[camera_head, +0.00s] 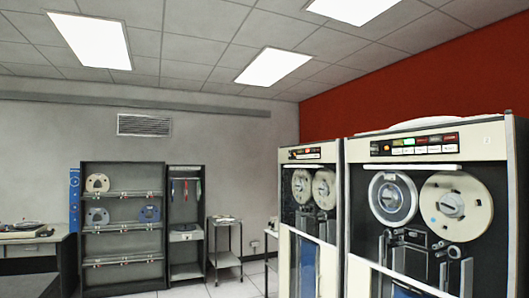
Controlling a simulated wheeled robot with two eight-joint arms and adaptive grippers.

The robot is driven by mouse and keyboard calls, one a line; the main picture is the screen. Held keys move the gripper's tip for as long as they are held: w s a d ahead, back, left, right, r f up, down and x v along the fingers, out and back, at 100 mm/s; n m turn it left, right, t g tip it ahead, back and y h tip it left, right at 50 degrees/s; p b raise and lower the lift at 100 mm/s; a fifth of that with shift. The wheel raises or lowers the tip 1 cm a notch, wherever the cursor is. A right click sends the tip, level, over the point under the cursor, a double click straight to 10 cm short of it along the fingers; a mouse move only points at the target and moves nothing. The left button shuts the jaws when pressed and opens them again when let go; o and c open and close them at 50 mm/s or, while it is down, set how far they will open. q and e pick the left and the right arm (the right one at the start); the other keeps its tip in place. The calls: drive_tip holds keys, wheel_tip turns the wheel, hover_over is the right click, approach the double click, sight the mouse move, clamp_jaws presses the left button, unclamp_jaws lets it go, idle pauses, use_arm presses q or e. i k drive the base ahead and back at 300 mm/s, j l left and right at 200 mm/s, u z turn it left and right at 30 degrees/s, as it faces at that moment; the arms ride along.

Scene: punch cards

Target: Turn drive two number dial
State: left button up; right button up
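Two tall tape drive cabinets stand at the right. The nearer drive (431,180) has a panel of lit and coloured buttons (413,144) near its top, with two reels below. The farther drive (312,152) stands to its left, with a smaller button panel (304,154) and two reels. I cannot tell which one is drive two, and a number dial is too small to make out on either. Neither of my grippers shows in the head view.
A dark shelf rack (122,168) with a few reels stands at the back left, beside a narrower rack (186,170). A small cart (224,259) stands right of them. A desk (35,240) is at the far left. Light floor (235,287) shows before the cart.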

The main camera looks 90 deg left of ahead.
sight(375, 148)
drive_tip(key=u, duration=2.15)
drive_tip(key=i, duration=0.4)
